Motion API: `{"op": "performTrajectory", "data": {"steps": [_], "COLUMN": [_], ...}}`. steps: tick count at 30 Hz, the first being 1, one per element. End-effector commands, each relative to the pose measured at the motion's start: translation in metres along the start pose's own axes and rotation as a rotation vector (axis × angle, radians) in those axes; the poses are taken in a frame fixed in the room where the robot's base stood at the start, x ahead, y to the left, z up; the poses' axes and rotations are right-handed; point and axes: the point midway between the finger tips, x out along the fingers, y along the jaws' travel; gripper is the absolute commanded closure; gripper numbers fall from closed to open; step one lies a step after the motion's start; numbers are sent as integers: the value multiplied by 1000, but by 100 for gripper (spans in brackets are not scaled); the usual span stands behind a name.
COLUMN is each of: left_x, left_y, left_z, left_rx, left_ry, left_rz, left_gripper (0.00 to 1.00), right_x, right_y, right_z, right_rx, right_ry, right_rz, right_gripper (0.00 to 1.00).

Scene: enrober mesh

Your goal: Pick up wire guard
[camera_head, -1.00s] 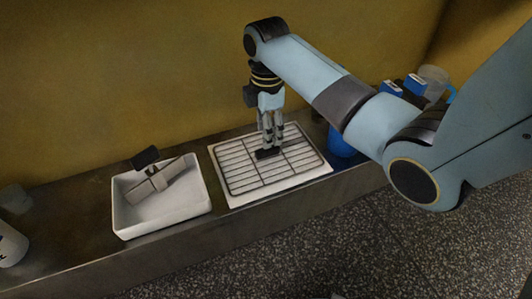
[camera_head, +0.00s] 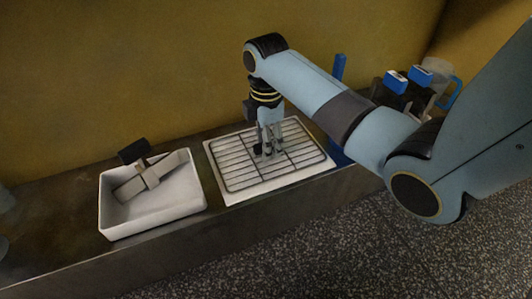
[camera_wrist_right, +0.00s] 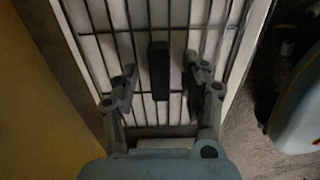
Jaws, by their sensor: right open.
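The wire guard (camera_head: 235,166) is a dark wire grid lying on a white tray (camera_head: 233,201) on the counter. It fills much of the right wrist view (camera_wrist_right: 136,45), with a black block-like grip (camera_wrist_right: 159,70) near its middle. My right gripper (camera_head: 266,152) points down over the middle of the guard. In the right wrist view its two fingers (camera_wrist_right: 162,80) are spread, one on each side of the black grip, with gaps on both sides. I cannot tell how far the fingertips are above the wires. My left gripper is not in view.
A white bin (camera_head: 152,229) to the left holds a grey crossed piece (camera_head: 150,178) with a black block (camera_head: 133,151). A blue upright object (camera_head: 338,140) stands close right of the tray. Blue-topped items (camera_head: 396,82) and a clear jug (camera_head: 440,80) are farther right. A wall is behind.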

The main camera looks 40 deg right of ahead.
Motion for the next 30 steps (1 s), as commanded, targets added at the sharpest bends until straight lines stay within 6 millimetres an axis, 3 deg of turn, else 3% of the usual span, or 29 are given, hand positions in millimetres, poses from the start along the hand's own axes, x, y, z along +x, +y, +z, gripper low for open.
{"op": "performTrajectory", "data": {"steps": [8,19,30], "left_x": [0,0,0], "left_y": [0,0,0], "left_z": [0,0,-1], "left_rx": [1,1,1], "left_ry": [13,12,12], "left_rz": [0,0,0], "left_gripper": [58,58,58], "right_x": [0,1,0], "right_y": [0,0,0], "right_z": [0,0,0], "right_rx": [0,0,0], "right_ry": [0,0,0], "right_rz": [2,1,1], "right_gripper": [54,100,100]}}
